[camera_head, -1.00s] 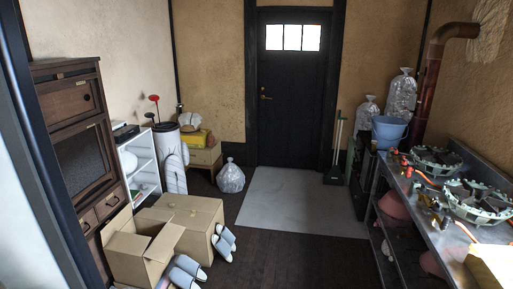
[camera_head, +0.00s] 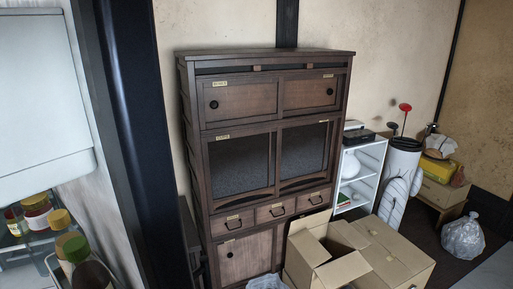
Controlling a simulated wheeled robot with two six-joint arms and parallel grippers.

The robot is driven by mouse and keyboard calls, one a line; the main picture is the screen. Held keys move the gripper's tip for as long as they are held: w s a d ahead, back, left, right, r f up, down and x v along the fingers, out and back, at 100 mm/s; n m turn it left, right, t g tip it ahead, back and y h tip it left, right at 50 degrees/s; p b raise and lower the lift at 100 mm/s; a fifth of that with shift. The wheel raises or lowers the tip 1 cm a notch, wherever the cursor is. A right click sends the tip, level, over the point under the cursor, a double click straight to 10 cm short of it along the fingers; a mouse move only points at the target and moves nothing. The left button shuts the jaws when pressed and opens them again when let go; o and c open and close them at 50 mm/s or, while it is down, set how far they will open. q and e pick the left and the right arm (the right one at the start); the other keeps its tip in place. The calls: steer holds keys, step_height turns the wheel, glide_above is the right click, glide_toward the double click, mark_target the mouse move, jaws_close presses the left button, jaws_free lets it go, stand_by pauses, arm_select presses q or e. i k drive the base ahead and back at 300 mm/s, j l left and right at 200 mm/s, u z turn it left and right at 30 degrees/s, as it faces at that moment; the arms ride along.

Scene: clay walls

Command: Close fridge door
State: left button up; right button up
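A white fridge (camera_head: 40,95) stands at the left edge, cut off by the frame. Its upper white panel shows a pale lower edge. Below that panel, jars and bottles with colored lids (camera_head: 37,212) stand on a rack (camera_head: 14,266) at the lower left. This looks like the inner shelf of an open lower fridge door, but most of the door is out of frame, so I cannot tell how far it is open. Neither of my grippers is in view.
A dark post (camera_head: 135,140) stands right of the fridge. Beyond it are a brown wooden cabinet (camera_head: 265,202), open cardboard boxes (camera_head: 385,250), a white shelf (camera_head: 370,160) and a clear plastic bag (camera_head: 463,238). Dark floor shows at the right.

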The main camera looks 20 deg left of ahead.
mark_target(83, 119)
steer(key=i+u, duration=0.15)
steer(key=u, duration=0.3)
steer(key=i+l+u, duration=0.1)
steer(key=u, duration=0.35)
steer(key=i+l+u, duration=0.1)
steer(key=l+u, duration=0.15)
steer(key=u, duration=0.2)
steer(key=i+l+u, duration=0.1)
steer(key=u, duration=0.35)
steer(key=l+u, duration=0.45)
steer(key=i+l+u, duration=0.15)
steer(key=l+u, duration=0.6)
steer(key=i, duration=0.05)
